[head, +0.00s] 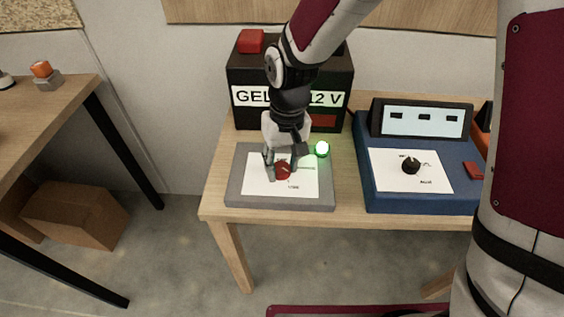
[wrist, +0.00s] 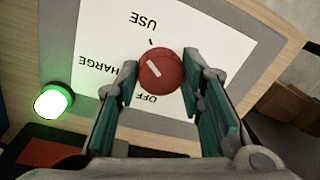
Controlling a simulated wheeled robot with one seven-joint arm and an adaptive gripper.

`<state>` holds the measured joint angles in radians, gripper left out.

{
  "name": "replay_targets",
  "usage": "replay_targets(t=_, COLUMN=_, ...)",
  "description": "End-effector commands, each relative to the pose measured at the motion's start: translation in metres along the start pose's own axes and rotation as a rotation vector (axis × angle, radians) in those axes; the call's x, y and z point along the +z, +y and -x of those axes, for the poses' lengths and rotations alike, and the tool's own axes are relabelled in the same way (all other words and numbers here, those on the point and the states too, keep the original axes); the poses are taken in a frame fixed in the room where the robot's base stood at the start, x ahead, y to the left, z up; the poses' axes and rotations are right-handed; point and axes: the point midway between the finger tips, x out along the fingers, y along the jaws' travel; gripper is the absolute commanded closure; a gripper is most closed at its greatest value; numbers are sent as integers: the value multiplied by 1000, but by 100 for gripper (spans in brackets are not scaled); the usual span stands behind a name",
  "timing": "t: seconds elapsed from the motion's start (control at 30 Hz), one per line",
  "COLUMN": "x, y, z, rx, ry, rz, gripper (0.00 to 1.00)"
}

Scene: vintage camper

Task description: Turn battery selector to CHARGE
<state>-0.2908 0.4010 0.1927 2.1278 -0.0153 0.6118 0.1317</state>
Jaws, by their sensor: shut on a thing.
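The battery selector is a red round knob (head: 283,170) on a white label plate (head: 255,181) on a grey box (head: 240,192). In the wrist view, the red knob (wrist: 161,72) has a white pointer mark that slants to the upper left, between the USE tick and the CHARGE word (wrist: 110,63). The words USE (wrist: 143,20) and OFF (wrist: 146,99) read upside down there. My gripper (head: 285,160) reaches down from above and is shut on the knob, with a teal-padded finger on each side (wrist: 163,84). The left finger partly covers CHARGE.
A green lamp (head: 322,149) glows at the box's back right corner. A black battery (head: 290,75) marked GEL 12 V stands behind. A blue unit (head: 425,195) with a black knob (head: 410,165) stands to the right. Another table (head: 40,120) is at the left.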

Motion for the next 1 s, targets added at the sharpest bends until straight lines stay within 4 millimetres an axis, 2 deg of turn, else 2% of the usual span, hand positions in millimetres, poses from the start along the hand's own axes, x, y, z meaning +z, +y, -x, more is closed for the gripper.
replay_targets(t=0.6, x=-1, y=0, z=1, rx=-1, ry=-39, rz=579, gripper=93)
replay_targets(t=1.0, x=-2, y=0, z=0, rx=0, ry=-56, rz=852, gripper=93)
